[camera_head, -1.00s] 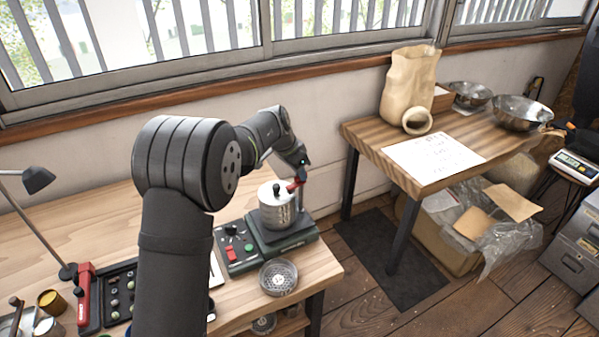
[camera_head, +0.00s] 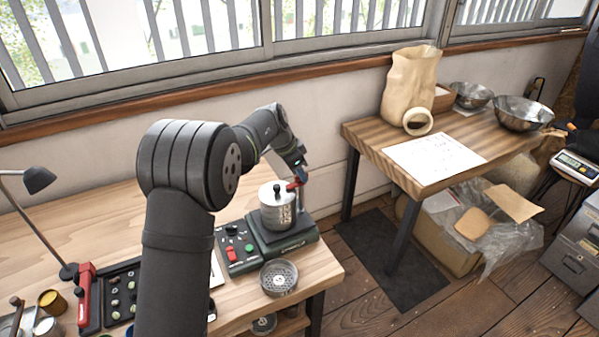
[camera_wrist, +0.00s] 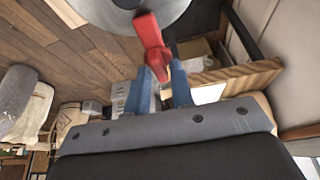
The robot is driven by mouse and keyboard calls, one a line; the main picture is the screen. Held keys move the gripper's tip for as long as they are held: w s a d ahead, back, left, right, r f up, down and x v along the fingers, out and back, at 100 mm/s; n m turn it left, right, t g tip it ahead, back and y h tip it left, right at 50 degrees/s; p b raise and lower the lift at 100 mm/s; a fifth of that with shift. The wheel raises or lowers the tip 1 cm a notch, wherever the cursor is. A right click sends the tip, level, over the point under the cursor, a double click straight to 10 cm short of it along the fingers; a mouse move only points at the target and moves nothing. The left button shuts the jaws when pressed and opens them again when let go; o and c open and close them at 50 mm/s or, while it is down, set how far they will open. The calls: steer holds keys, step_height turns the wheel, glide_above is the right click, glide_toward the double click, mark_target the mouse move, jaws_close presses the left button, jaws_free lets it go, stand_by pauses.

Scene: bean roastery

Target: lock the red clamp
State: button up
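The red clamp (camera_head: 291,186) is at the right side of the lid of a metal canister (camera_head: 277,214) with a dark knob on top. In the wrist view the red clamp's lever (camera_wrist: 151,40) comes down from the rim of the round lid (camera_wrist: 130,12) toward my fingers. My gripper (camera_head: 302,176) is at the clamp, coming down from the upper right. In the wrist view the blue fingers of my gripper (camera_wrist: 160,84) are either side of the lever's lower end, with a small gap between them. Whether they press on the lever cannot be told.
The canister stands on a dark green base (camera_head: 262,249) with red and black controls, near the wooden table's right edge. A perforated metal dish (camera_head: 279,277) sits in front. A second table (camera_head: 368,134) stands at right, with a gap between.

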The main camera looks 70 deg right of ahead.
steer(key=shift+o, duration=0.9)
steer(key=v, duration=1.7)
steer(key=shift+r, duration=0.25)
steer(key=shift+s, duration=0.1)
steer(key=x, duration=1.7)
steer(key=shift+f, duration=0.25)
